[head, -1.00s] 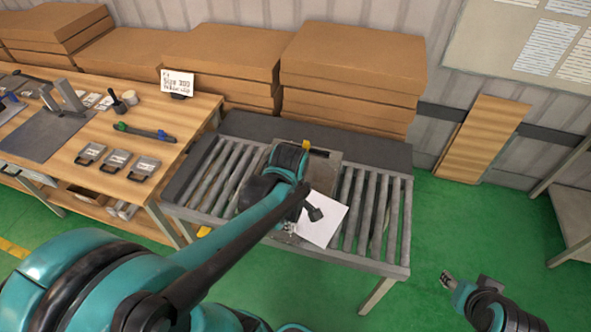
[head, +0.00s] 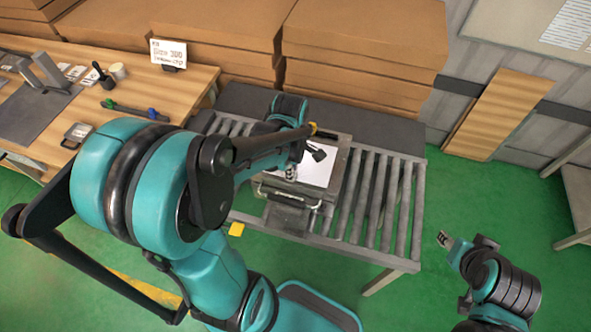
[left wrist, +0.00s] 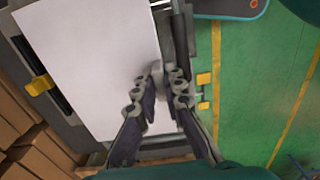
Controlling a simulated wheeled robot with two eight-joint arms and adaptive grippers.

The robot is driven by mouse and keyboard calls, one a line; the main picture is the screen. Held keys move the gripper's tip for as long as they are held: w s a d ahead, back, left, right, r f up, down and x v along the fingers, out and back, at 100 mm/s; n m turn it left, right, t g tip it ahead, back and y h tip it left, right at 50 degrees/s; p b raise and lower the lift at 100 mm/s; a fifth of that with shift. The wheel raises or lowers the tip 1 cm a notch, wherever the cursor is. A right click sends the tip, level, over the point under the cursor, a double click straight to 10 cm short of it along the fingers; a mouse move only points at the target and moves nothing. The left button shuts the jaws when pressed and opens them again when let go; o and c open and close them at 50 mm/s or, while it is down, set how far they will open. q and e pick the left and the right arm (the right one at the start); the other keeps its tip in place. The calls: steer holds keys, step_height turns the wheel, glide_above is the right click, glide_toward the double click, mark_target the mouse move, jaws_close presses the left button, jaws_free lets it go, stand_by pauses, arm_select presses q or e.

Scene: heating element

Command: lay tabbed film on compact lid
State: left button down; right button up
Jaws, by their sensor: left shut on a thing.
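The tabbed film (head: 318,165) is a white rectangular sheet, seen partly behind my left arm in the head view. It lies over the grey case (head: 341,166), which I take as the compact lid, on the roller conveyor. In the left wrist view the film (left wrist: 88,60) spreads broad and flat along the dark case edge; I cannot tell if it touches everywhere. My left gripper (left wrist: 164,78) is shut on the film's near edge, and its tips hide the tab. My right gripper (head: 446,240) hangs empty over the green floor, right of the conveyor.
The roller conveyor (head: 388,225) has free rollers right of the case. A handle (head: 290,199) shows at the case's front. A wooden bench (head: 150,82) with tools stands left. Stacked cardboard boxes (head: 365,45) stand behind. A yellow latch (left wrist: 40,85) sits beside the film.

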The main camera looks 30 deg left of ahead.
arm_select(q)
steer(key=w+f, duration=0.1)
steer(key=w+a+f, duration=0.1)
steer(key=w, duration=0.1)
steer(key=w+f+b, duration=0.1)
steer(key=shift+w+a, duration=0.35)
steer(key=shift+w, duration=0.05)
step_height(320, 180, down, 4)
steer(key=shift+f+b, duration=0.1)
steer(key=shift+b, duration=0.5)
steer(key=c, duration=1.6)
jaws_free()
